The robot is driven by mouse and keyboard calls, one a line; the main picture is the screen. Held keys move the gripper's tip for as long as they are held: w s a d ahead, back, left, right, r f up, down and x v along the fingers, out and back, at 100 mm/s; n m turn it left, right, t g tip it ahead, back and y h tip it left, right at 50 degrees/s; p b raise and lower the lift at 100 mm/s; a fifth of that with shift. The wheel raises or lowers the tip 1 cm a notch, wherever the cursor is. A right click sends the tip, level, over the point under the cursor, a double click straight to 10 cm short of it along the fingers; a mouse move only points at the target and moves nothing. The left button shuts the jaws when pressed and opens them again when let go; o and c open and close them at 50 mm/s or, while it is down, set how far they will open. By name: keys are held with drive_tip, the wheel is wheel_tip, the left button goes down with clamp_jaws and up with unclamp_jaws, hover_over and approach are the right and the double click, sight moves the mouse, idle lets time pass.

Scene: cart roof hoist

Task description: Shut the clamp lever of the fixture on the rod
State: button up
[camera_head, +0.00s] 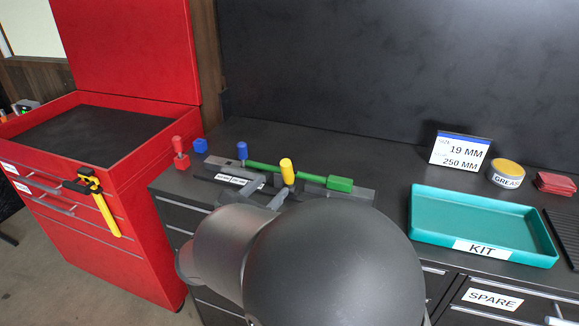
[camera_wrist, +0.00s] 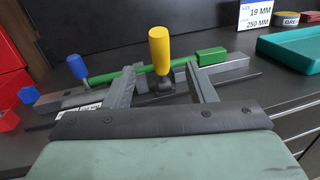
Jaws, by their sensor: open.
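The fixture (camera_head: 222,163) is a grey bar on the dark worktop. A green rod (camera_head: 263,167) with a green block end (camera_head: 340,184) lies along it; the rod also shows in the wrist view (camera_wrist: 106,75). A yellow-handled clamp lever (camera_head: 287,171) stands upright at the rod's middle. In the wrist view the lever (camera_wrist: 159,50) shows between and beyond my fingers. A blue-handled piece (camera_head: 242,151) stands upright at the fixture's left. My gripper (camera_wrist: 160,76) is open and empty, its fingers spread on the near side of the rod. Contact cannot be told.
A teal kit tray (camera_head: 425,232), a size sign (camera_head: 460,151) and a grease tin (camera_head: 506,174) stand right. A red tool cabinet (camera_head: 140,245) is far left. A dark wall rises behind.

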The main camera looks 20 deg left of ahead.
sight(283, 174)
drive_tip(key=p+x, duration=0.1)
drive_tip(key=x, duration=0.7)
drive_tip(key=shift+w+d, duration=0.1)
drive_tip(key=shift+w, duration=0.3)
clamp_jaws()
